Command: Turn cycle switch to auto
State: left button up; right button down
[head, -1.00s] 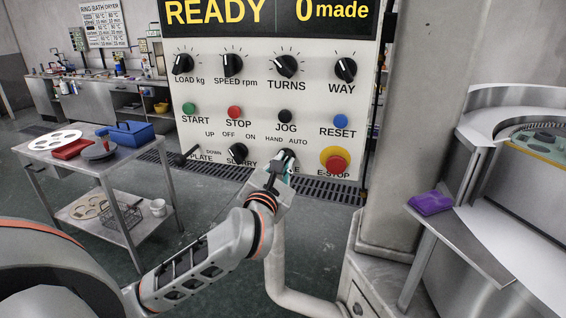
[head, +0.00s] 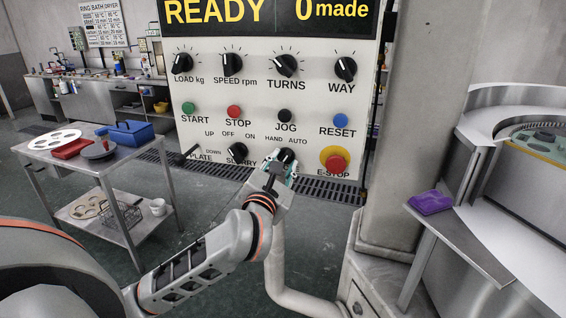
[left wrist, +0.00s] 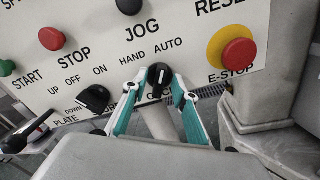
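The cycle switch (head: 286,156) is a black knob low on the white control panel, under the words HAND and AUTO. In the left wrist view the knob (left wrist: 159,77) shows a pale line that appears to lean toward AUTO. My left gripper (head: 283,171) is just below and in front of it, hiding most of the switch's name. In the left wrist view its teal fingers (left wrist: 159,84) are spread, one on each side of the knob, with a visible gap to it. My right gripper is in neither view.
The red E-STOP button (head: 335,161) on its yellow ring is close to the right of the switch. The slurry knob (head: 237,152) is to its left and the black JOG button (head: 285,116) is above. A steel cart (head: 95,160) stands at the left.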

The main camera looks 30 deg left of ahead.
pick_arm(q)
jog(key=v, duration=0.6)
jog(key=shift+s, duration=0.35)
jog(key=shift+d, duration=0.15)
